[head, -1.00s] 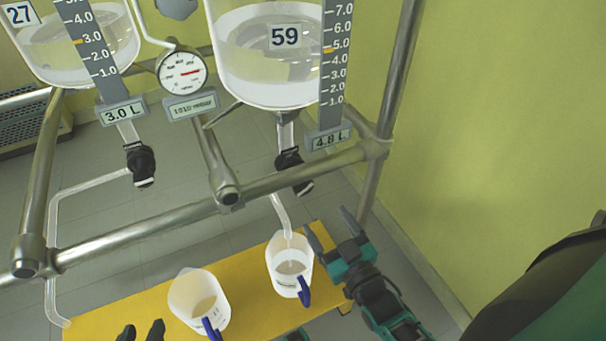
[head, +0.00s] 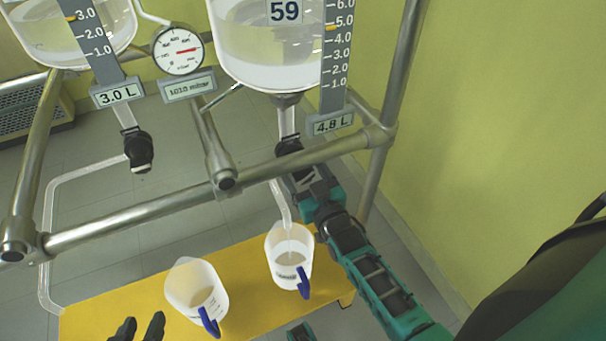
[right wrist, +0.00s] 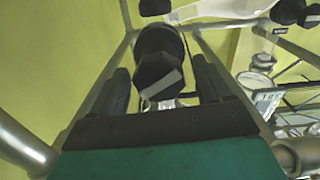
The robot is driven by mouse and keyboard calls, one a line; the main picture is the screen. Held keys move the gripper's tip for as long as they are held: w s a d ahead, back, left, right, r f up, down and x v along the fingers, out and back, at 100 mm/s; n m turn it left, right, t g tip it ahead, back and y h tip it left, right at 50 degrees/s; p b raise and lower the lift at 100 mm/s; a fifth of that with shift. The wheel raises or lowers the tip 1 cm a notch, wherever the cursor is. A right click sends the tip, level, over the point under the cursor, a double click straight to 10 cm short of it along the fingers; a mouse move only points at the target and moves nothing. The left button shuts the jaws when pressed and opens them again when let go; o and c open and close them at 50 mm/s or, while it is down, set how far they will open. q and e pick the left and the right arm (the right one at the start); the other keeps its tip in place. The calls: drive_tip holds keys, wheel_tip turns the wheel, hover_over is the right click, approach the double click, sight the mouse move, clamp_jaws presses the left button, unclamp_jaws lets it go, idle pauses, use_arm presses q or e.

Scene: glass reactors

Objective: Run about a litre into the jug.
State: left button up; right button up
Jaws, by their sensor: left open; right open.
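Glass vessel 59 (head: 268,45) hangs at top centre, its scale plate (head: 333,123) reading 4.8 L. Its black valve knob (right wrist: 158,68) sits between the open fingers of my right gripper (right wrist: 160,85), with gaps at the sides. In the head view my right gripper (head: 298,172) partly covers the knob (head: 289,147). A bent outlet tube (head: 282,205) leads down into a white jug with a blue handle (head: 290,258); I cannot tell whether liquid is flowing. A second such jug (head: 195,290) stands to the left. My left gripper (head: 141,324) is open and empty at the bottom edge.
Another vessel (head: 65,35) at the left reads 3.0 L, with its own black valve (head: 139,150) and tube. Steel frame rails (head: 130,217) cross in front of the valves. A gauge (head: 178,50) hangs between. The jugs stand on a yellow bench (head: 120,305).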

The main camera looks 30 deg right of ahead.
drive_tip(key=shift+w, duration=0.3)
use_arm(q)
drive_tip(key=shift+w+d+r, duration=0.15)
drive_tip(key=shift+r, duration=0.15)
use_arm(e)
drive_tip(key=shift+w, duration=0.1)
drive_tip(key=shift+c, duration=0.3)
